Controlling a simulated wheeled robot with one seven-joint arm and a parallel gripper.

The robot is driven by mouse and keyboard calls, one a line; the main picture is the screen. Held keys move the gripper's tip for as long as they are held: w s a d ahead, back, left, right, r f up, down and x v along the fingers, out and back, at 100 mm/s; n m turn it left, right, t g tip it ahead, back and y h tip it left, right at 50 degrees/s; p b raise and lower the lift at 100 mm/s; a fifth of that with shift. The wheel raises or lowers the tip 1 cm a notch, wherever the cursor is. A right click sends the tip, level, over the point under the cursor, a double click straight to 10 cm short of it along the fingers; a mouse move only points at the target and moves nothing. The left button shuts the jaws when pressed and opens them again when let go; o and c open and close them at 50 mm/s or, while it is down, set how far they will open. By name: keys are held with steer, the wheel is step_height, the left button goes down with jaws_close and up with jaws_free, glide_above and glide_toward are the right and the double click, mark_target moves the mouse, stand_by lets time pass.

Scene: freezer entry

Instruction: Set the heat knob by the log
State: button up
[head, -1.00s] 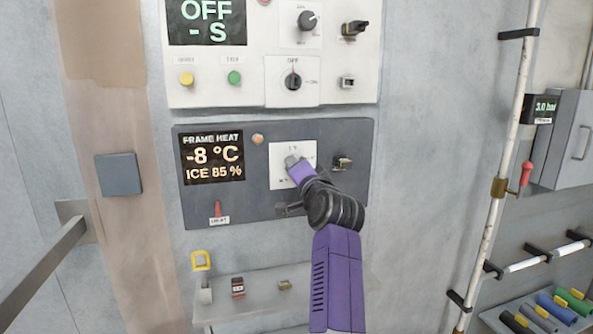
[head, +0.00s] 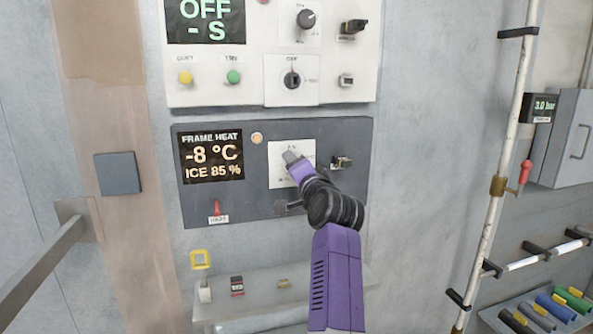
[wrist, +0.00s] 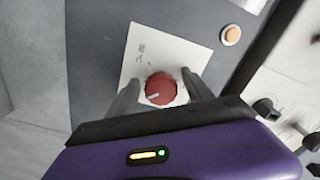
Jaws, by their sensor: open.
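The dark frame heat panel (head: 262,206) hangs on the wall, with a display (head: 211,157) reading FRAME HEAT, -8 °C, ICE 85 %. On its white plate (head: 306,150) sits the heat knob, hidden behind my gripper (head: 291,157) in the head view. In the wrist view the knob (wrist: 161,88) is red and round, with a pale pointer mark toward the lower left. My gripper (wrist: 160,77) is open, with one finger on each side of the knob. I cannot tell whether either finger touches it. I see no log that I can make out.
A lit round lamp (head: 257,138), a red lever (head: 217,207) and a switch (head: 341,162) share the panel. A white panel (head: 203,93) with other knobs is above. A shelf (head: 258,302) with small items is below. A pipe (head: 492,190) stands at right.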

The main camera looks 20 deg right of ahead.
steer(key=s+b, duration=0.2)
steer(key=s, duration=0.5)
steer(key=shift+s, duration=0.35)
step_height(320, 180, up, 5)
steer(key=s+d+n+t+h, duration=0.1)
steer(key=s+d+t, duration=0.1)
steer(key=s+f+n+t+y, duration=0.2)
steer(key=s+f+n, duration=0.9)
steer(key=s+f, duration=1.35)
steer(key=s+f+g, duration=0.2)
steer(key=s+f, duration=0.2)
steer(key=s, duration=0.7)
steer(key=s+a+f+g, duration=0.1)
steer(key=s+f, duration=0.3)
steer(key=s, duration=0.6)
steer(key=s+a+f+g+h, duration=0.1)
steer(key=s+f+g, duration=0.3)
steer(key=s, duration=0.7)
steer(key=shift+s, duration=0.35)
